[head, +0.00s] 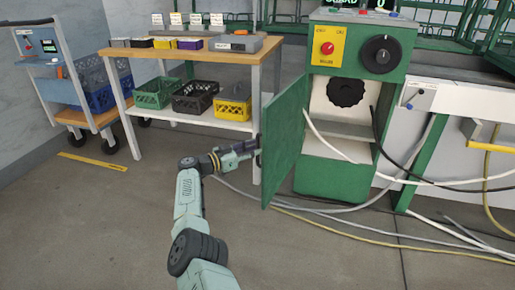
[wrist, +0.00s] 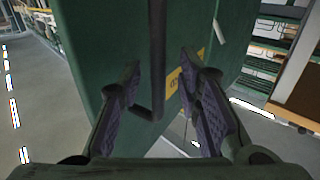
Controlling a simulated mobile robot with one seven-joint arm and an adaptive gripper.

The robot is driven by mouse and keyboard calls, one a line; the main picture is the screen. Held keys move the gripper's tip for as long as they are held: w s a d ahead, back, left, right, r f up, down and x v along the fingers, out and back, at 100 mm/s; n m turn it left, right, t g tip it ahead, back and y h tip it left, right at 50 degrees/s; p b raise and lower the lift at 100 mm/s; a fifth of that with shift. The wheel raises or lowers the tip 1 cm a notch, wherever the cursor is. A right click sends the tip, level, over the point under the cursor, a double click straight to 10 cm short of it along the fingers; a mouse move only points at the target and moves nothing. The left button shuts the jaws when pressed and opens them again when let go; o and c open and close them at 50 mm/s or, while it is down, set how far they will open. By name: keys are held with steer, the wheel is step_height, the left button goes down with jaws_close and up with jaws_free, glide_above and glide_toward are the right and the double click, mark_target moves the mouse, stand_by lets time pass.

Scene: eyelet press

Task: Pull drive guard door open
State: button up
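The green drive guard door (head: 285,142) stands swung well out to the left of the green press cabinet (head: 335,180), and the cabinet's inside shows. My gripper (head: 254,148) is at the door's left edge in the head view, by its outer face. In the wrist view my gripper (wrist: 160,82) is open, with a dark padded finger on each side. The dark bar handle (wrist: 157,50) of the door (wrist: 95,40) runs down between the fingers, with visible gaps on both sides. Whether the fingertips touch the door is unclear.
A wooden-topped bench (head: 143,52) with crates on its lower shelf stands left of the door. Grey and yellow cables (head: 330,212) lie on the floor before the cabinet. A white hose (head: 330,145) passes by the cabinet opening. Floor at the front left is clear.

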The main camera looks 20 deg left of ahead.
steer(key=v, duration=1)
steer(key=shift+s, duration=0.25)
steer(key=shift+a, duration=0.1)
